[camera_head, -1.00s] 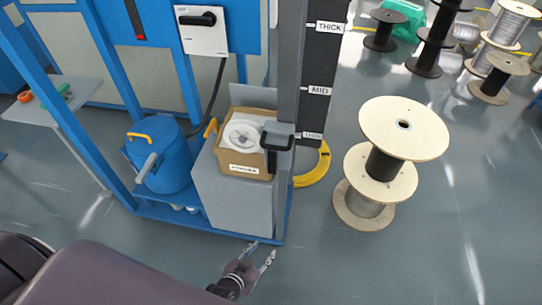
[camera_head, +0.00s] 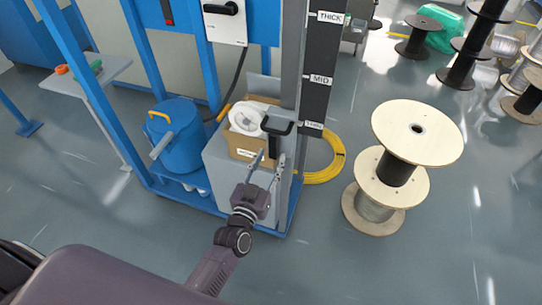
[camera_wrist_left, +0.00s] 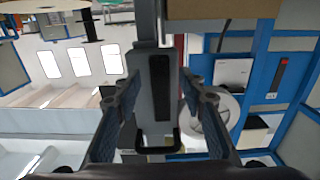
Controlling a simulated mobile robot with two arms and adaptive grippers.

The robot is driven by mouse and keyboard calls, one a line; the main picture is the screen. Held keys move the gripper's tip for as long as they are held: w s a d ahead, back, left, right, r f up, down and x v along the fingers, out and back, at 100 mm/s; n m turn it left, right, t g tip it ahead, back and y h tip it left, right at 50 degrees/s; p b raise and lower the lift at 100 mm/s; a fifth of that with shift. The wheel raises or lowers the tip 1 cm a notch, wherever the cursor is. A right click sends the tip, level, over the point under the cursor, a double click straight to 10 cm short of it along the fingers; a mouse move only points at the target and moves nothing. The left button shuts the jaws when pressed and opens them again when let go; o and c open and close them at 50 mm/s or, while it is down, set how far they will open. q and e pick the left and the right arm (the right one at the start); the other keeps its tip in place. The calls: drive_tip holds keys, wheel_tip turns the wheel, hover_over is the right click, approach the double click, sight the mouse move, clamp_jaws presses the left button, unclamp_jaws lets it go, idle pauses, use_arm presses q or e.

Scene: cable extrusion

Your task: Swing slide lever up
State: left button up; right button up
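The slide lever (camera_head: 277,128) is a black loop handle on a grey block at the vertical post (camera_head: 293,60). It sits low, about level with the lowest label, below MID and THICK. In the left wrist view its black loop (camera_wrist_left: 158,150) shows between the fingers at the bottom middle. My left gripper (camera_head: 271,163) is open, its two fingertips apart just below and in front of the handle. In the wrist view the open fingers (camera_wrist_left: 158,84) flank the grey block; I cannot tell whether they touch it. My right gripper is not in view.
A cardboard box (camera_head: 243,146) with a white spool stands on a grey cabinet beside the lever. A blue bucket (camera_head: 180,140) is at left. A yellow hose coil (camera_head: 335,160) lies behind the post. Wooden reels (camera_head: 410,135) stand at right. The front floor is clear.

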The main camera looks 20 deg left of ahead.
use_arm(q)
drive_tip(key=shift+w, duration=0.6)
clamp_jaws()
